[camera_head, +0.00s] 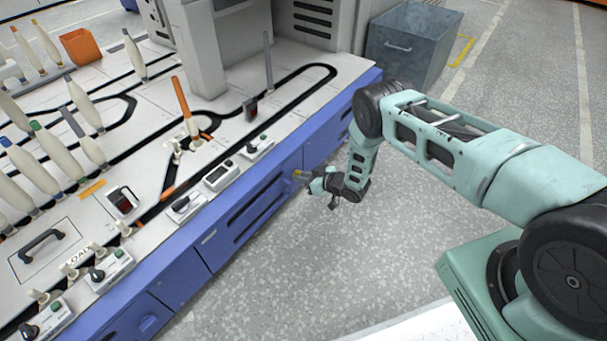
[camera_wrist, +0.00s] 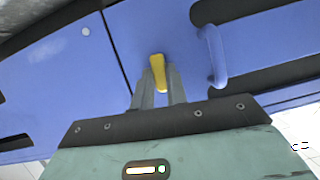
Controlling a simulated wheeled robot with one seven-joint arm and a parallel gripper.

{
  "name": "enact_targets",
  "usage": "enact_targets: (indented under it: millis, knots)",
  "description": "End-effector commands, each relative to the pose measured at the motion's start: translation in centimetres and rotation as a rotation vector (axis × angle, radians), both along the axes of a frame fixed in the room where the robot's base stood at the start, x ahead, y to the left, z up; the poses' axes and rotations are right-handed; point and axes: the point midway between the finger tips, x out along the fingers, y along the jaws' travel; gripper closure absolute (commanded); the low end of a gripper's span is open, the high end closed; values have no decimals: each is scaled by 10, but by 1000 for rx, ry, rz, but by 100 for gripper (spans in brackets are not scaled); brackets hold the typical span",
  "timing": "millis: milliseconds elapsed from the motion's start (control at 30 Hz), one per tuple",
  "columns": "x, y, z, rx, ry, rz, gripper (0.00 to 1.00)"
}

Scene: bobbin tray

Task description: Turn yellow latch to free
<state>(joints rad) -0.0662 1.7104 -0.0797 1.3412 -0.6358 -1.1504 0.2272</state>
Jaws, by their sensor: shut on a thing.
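The yellow latch (camera_wrist: 158,72) shows in the wrist view on the blue panel, just right of a dark vertical seam. My gripper (camera_wrist: 157,90) is shut on the latch, with a grey finger on each side of it. The latch stands nearly upright in that view, leaning slightly. In the head view the latch (camera_head: 299,173) is a small yellow spot at the machine's blue front, and my gripper (camera_head: 312,179) reaches it from the right. The fingertips are too small there to make out.
A blue handle (camera_wrist: 214,57) stands right of the latch in the wrist view. The white machine top (camera_head: 150,150) carries bobbins and switch boxes. A grey bin (camera_head: 410,45) stands at the back. The floor (camera_head: 300,270) before the machine is clear.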

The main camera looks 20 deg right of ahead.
Motion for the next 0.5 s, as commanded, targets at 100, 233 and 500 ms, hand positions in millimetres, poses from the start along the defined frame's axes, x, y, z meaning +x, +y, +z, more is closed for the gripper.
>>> enact_targets:
  millis: [100,233,500]
  knots:
    - [0,0,2,-39,-29,0,100]
    - [0,1,1,-67,-51,-1,100]
    - [0,1,0,-88,-66,0,100]
